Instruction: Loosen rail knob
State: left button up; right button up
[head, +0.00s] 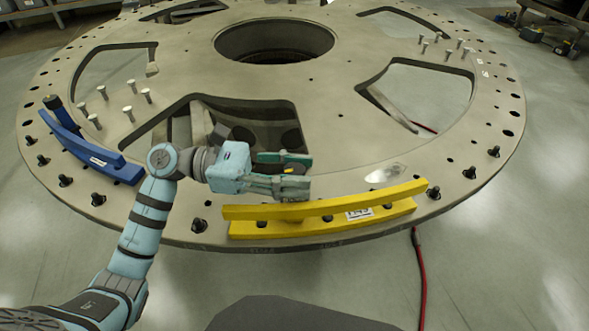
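A yellow curved rail (320,207) with a white label lies along the near rim of the large round metal turret plate (340,130). Black knobs stand along the rim, one left of the yellow rail (198,225) and one at its right end (434,193). Dark spots show between the rail's two bars, but I cannot tell whether they are knobs. My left gripper (300,173) is above the plate, just behind the rail's left half. Its two fingers are apart, with nothing clearly held between them. My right gripper is out of view.
A blue curved rail (88,152) lies on the left rim, with a dark upright cylinder at its far end. Upright metal pins (128,112) stand on the plate. The plate has large cutouts and a central hole. A red cable (421,275) runs along the floor.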

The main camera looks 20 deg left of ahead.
pick_arm(q)
jog(key=c, duration=0.7)
jog(key=n+t, duration=0.1)
jog(key=t, duration=0.1)
jog(key=n+t+y+p, duration=0.1)
jog(key=n+t, duration=0.1)
jog(key=shift+s+r+t+p, duration=0.1)
jog(key=shift+t+p, duration=0.2)
jog(key=o, duration=1.1)
jog(key=shift+c, duration=0.2)
jog(key=shift+o, duration=0.5)
